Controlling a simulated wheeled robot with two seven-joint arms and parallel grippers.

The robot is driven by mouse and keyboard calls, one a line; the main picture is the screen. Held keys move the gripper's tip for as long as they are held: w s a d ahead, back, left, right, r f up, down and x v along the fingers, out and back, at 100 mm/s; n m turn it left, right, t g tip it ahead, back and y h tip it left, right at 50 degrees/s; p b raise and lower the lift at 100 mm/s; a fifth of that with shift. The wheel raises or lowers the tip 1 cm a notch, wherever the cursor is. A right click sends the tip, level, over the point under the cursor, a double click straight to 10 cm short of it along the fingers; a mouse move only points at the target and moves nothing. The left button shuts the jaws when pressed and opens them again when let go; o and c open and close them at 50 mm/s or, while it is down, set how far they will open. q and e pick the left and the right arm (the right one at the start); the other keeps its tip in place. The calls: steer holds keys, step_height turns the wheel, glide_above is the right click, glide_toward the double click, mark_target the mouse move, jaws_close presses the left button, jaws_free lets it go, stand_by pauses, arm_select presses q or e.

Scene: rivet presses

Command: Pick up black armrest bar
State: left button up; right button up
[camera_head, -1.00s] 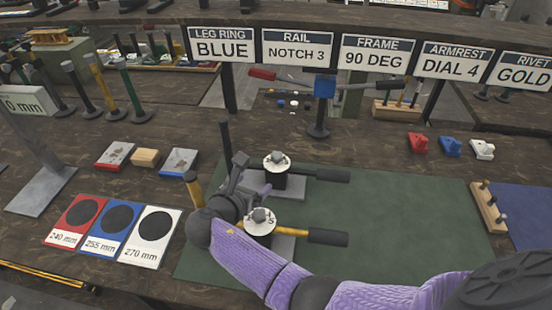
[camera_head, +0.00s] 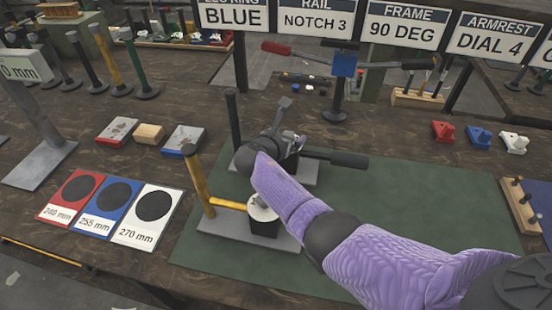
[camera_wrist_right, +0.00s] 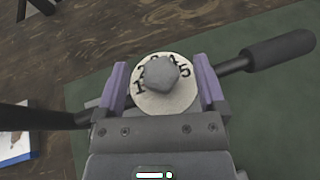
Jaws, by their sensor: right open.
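The black armrest bar (camera_head: 348,159) belongs to the far stand on the green mat; its thick black grip points right. In the right wrist view the bar's grip (camera_wrist_right: 280,49) is at upper right. Beside the bar's inner end is a white numbered dial (camera_wrist_right: 165,103) with a grey knob (camera_wrist_right: 160,74). My right gripper (camera_head: 285,140) is over this stand. In the wrist view its purple fingers (camera_wrist_right: 160,85) are open, one on each side of the dial; contact cannot be told. The head view hides most of the far dial. My left gripper is not in view.
A nearer stand (camera_head: 285,240) with a yellow bar (camera_head: 228,204) is partly behind my right arm. Black and yellow posts rise at the left of the stands. Coloured size plates (camera_head: 145,207) lie at left. The green mat (camera_head: 430,210) is clear at right.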

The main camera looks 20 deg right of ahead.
jaws_close()
stand_by(1.4)
